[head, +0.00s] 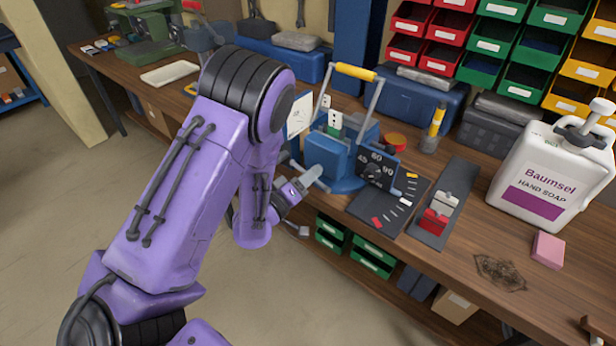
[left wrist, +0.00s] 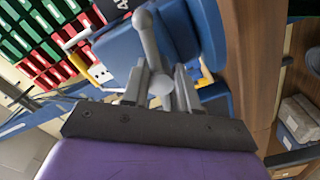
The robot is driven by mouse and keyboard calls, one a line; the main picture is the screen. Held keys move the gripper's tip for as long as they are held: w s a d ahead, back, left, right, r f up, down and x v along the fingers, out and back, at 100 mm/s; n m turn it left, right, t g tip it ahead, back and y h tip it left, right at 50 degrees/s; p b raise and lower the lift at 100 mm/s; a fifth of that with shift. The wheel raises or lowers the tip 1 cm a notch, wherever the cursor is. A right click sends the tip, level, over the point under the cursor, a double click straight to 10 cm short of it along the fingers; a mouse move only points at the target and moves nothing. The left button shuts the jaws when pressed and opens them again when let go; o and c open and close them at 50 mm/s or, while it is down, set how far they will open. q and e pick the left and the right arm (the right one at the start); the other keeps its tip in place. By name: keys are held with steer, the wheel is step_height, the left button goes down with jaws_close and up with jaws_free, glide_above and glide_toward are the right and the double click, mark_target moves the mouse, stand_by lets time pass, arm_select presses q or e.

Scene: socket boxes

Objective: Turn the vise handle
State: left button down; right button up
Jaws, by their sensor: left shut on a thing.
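The blue vise (head: 326,157) stands at the front edge of the wooden workbench. Its grey handle (head: 309,176) is a bar with rounded ends, on the near side of the vise. My left gripper (head: 291,191) is at the handle and partly hidden by my purple arm. In the left wrist view, the grey handle (left wrist: 147,42) runs between the two fingers of my left gripper (left wrist: 160,88), which is shut on it. The blue vise body (left wrist: 178,30) is just beyond. My right gripper is in neither view.
A yellow-gripped carrying handle (head: 355,72) rises behind the vise, with a dial block (head: 377,168) at its right. Colored bins (head: 485,46) hang behind.

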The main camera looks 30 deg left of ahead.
arm_select(q)
steer(key=m+b, duration=0.2)
steer(key=m, duration=0.1)
steer(key=shift+f, duration=0.25)
steer(key=shift+r+m+b, duration=0.1)
steer(key=shift+m+b, duration=0.3)
steer(key=shift+m, duration=0.2)
steer(key=shift+r, duration=0.15)
steer(key=shift+c, duration=1)
jaws_free()
steer(key=s+p, duration=0.3)
steer(key=s, duration=0.7)
steer(key=shift+s+a+p, duration=0.25)
steer(key=shift+a+p, duration=0.15)
steer(key=shift+a, duration=0.05)
